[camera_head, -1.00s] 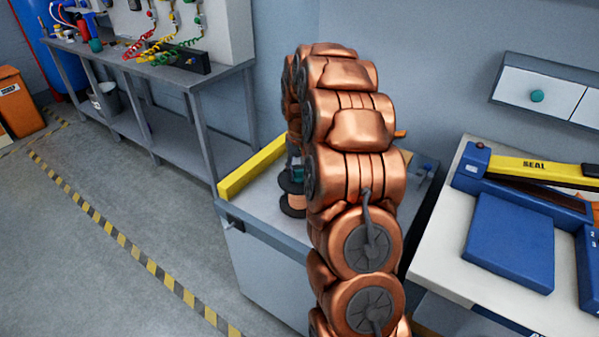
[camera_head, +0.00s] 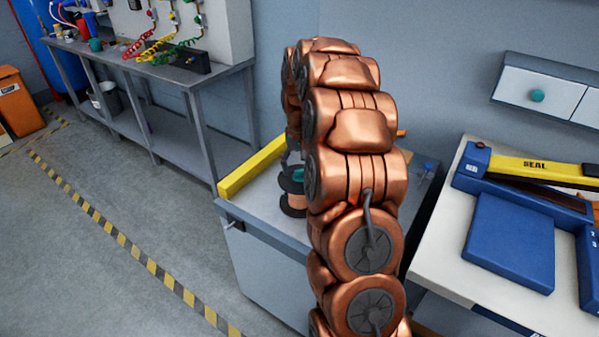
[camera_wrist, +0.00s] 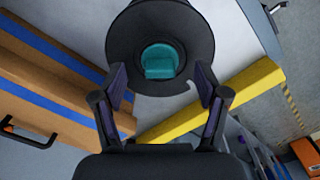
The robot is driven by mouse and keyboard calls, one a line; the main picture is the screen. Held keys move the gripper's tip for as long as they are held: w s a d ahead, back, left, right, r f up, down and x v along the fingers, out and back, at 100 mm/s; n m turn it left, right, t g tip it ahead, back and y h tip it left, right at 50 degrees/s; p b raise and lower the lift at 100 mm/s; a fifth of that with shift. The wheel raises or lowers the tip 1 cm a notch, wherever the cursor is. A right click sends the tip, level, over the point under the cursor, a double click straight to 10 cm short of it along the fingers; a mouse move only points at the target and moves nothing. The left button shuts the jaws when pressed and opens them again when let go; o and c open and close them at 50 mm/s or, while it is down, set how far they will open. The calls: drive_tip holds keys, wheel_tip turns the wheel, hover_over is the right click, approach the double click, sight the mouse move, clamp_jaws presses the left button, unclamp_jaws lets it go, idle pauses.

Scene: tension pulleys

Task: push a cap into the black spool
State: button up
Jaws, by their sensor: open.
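The black spool (camera_wrist: 124,48) is seen from above in the wrist view, its round flange at the top middle. A teal cap (camera_wrist: 160,62) is at its centre; I cannot tell how deep it sits. My gripper (camera_wrist: 160,83) is open, its two dark fingers apart on either side of the flange's lower edge, with nothing held between them. In the head view the spool (camera_head: 293,203), with copper-coloured winding, stands upright on the grey bench, and the teal cap (camera_head: 298,175) shows at its top. My copper arm hides much of the gripper there.
A yellow bar (camera_head: 252,167) lines the back left edge of the grey bench (camera_head: 262,215); it also crosses the wrist view (camera_wrist: 240,92). Brown boxes with blue stripes (camera_wrist: 60,80) fill the wrist view's left side. A blue and yellow sealer (camera_head: 520,170) stands at right.

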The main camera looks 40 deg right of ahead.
wheel_tip(320, 180, up, 10)
idle(0.4)
idle(0.3)
drive_tip(key=s+a+r+n+p, duration=0.25)
drive_tip(key=s+a, duration=0.35)
drive_tip(key=a, duration=0.3)
drive_tip(key=s+a+r+n+p, duration=0.1)
drive_tip(key=s+a+r, duration=0.2)
drive_tip(key=s+a, duration=0.45)
drive_tip(key=s+a+p, duration=0.1)
drive_tip(key=s+a, duration=0.2)
drive_tip(key=s, duration=0.4)
drive_tip(key=s+a+f+n+g+p, duration=0.1)
drive_tip(key=s+a, duration=0.2)
drive_tip(key=s, duration=0.4)
drive_tip(key=s+a+p, duration=0.2)
drive_tip(key=s+a, duration=0.1)
drive_tip(key=s, duration=0.4)
drive_tip(key=shift+s+a+f+n+g, duration=0.2)
drive_tip(key=shift+a+n+g, duration=0.15)
drive_tip(key=shift+g, duration=0.05)
